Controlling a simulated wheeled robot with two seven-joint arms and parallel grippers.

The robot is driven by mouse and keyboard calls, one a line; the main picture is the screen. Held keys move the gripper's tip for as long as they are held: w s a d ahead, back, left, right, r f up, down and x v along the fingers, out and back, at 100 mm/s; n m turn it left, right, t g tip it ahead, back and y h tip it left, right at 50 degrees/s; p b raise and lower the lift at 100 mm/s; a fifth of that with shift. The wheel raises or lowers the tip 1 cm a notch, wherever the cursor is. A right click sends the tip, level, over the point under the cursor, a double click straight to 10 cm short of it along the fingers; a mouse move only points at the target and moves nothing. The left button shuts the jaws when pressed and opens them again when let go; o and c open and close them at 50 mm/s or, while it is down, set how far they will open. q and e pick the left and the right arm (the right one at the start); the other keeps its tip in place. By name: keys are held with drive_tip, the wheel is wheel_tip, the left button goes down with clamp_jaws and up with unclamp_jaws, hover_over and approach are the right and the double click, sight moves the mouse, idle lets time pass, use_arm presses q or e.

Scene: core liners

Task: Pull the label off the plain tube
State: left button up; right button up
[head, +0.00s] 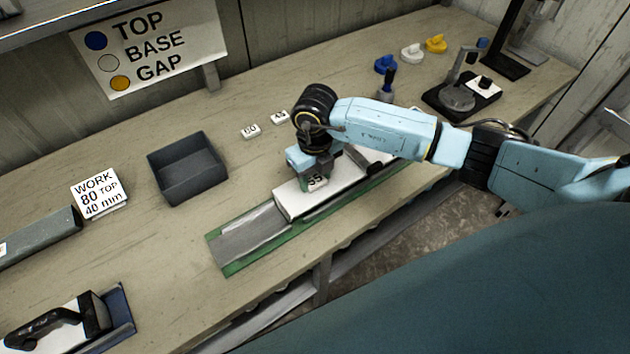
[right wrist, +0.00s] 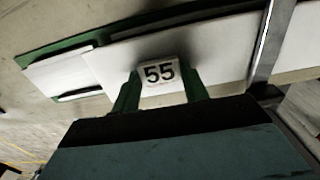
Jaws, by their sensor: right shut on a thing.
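A white tube (head: 296,203) lies in a long green cradle (head: 226,270) along the table's front edge. It also shows in the right wrist view (right wrist: 225,48). A small white label (head: 317,182) marked 55 is at the tube's upper side; it shows upright in the right wrist view (right wrist: 159,71). My right gripper (head: 313,178) points down over the tube. Its green fingers (right wrist: 161,88) are shut on the label from both sides. I cannot tell whether the label still touches the tube. My left gripper is out of view.
An empty dark bin (head: 187,168) stands behind and left of the cradle. Two small labels (head: 250,131) (head: 280,117) lie behind my gripper. Blue, white and yellow caps (head: 436,44) and a black-based stand (head: 460,97) are at back right.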

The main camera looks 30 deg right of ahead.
sight(315, 181)
drive_tip(key=shift+c, duration=0.9)
drive_tip(key=shift+r, duration=0.1)
drive_tip(key=shift+r, duration=0.1)
drive_tip(key=shift+r+p, duration=2.75)
drive_tip(key=shift+r, duration=0.75)
